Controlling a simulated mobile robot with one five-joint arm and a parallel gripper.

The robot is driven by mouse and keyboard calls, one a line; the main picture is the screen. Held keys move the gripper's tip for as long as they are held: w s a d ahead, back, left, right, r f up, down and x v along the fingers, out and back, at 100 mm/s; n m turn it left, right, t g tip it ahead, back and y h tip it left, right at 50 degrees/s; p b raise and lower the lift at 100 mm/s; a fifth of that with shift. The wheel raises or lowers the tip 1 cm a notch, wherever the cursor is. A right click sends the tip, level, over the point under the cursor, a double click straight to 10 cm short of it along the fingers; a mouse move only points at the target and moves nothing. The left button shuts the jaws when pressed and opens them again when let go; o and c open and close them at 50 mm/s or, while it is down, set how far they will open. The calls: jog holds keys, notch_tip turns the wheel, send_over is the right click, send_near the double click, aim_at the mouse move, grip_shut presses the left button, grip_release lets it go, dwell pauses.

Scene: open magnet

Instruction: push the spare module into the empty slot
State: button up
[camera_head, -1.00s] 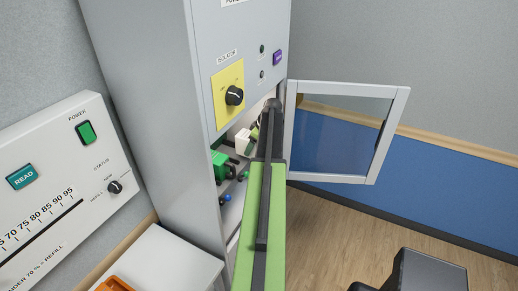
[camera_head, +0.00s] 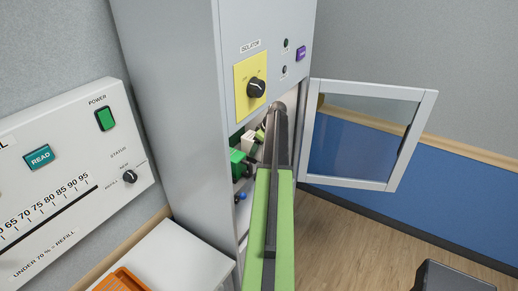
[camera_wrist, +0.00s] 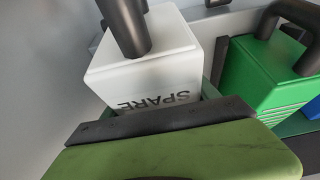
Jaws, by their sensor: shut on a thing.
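The spare module is a white block marked SPARE (camera_wrist: 150,62), filling the upper middle of the wrist view with its lettering upside down. In the head view a small part of the white spare module (camera_head: 248,143) shows inside the open cabinet, next to a green module (camera_head: 238,163). My gripper (camera_wrist: 160,122) shows as a green part with a dark edge, up against the module's near face. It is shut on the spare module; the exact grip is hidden. A dark bar rises at the module's top. The slot's inside cannot be seen.
The green module (camera_wrist: 265,70) with a dark handle stands close on the right in the wrist view. The glass cabinet door (camera_head: 365,135) hangs open to the right. A yellow isolator panel (camera_head: 250,85) is above the opening. An orange tray (camera_head: 122,281) lies lower left.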

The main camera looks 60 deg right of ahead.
jog(key=o, duration=2)
jog(key=shift+s, duration=0.1)
jog(key=shift+s+r+p, duration=0.1)
jog(key=shift+r+p, duration=0.35)
jog(key=shift+p, duration=0.2)
jog(key=p+v, duration=0.6)
jog(key=shift+s+r, duration=0.1)
jog(key=shift+r, duration=0.25)
jog(key=shift+s, duration=0.1)
jog(key=shift+f, duration=0.1)
